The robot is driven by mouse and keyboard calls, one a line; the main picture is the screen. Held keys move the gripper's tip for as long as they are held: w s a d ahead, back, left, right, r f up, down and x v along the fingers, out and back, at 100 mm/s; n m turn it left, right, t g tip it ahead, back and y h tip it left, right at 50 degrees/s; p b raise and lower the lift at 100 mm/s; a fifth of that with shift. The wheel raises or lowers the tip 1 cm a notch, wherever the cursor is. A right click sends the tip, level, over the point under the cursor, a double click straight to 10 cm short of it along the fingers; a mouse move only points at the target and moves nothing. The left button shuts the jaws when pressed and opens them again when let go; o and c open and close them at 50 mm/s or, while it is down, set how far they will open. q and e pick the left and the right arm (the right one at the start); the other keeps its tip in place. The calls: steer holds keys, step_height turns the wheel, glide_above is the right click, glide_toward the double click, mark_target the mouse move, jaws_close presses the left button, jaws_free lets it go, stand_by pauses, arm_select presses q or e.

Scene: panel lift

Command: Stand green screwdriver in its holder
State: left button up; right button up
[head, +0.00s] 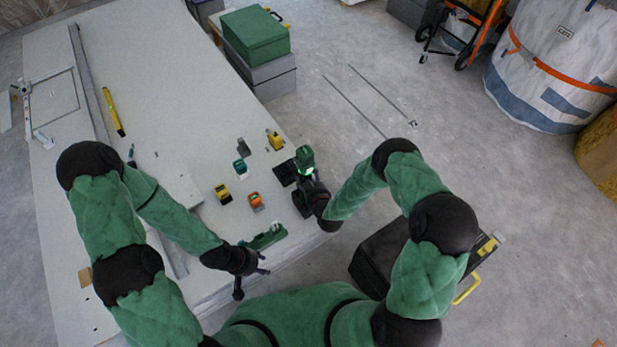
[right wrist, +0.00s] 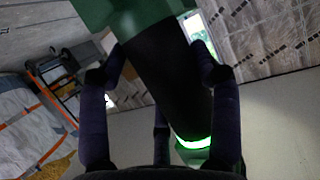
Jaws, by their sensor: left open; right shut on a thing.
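My right gripper (head: 313,190) is shut on a tool with a green head and black handle, which I take to be the green screwdriver (head: 305,157). In the right wrist view, the fingers (right wrist: 160,85) close around its black handle (right wrist: 165,75); a bright green ring glows near one end. A dark block (head: 285,172) lies beside it at the table's right edge; I cannot tell whether it is the holder. My left gripper (head: 250,280) is open and empty near the front edge, close to a low green piece (head: 266,237), whose kind is unclear.
On the white table (head: 190,85) stand small yellow-black (head: 222,194), orange (head: 256,202), teal (head: 240,166) and yellow (head: 274,141) items. A yellow-black tool (head: 112,112) and a long grey rail lie further left. Green and grey boxes (head: 256,38) stand beyond the table.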

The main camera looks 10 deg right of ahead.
steer(key=shift+w+f+b, duration=0.1)
steer(key=shift+f+b, duration=0.3)
steer(key=shift+f, duration=0.1)
stand_by(0.9)
steer(key=o, duration=1.7)
steer(key=shift+c, duration=0.2)
steer(key=shift+o, duration=1.4)
steer(key=shift+s+f, duration=0.2)
steer(key=shift+w+r, duration=0.1)
steer(key=shift+s+d, duration=0.2)
steer(key=shift+s, duration=1.4)
steer(key=s+d+p, duration=0.1)
steer(key=s, duration=0.7)
steer(key=shift+s, duration=0.35)
steer(key=shift+d, duration=0.1)
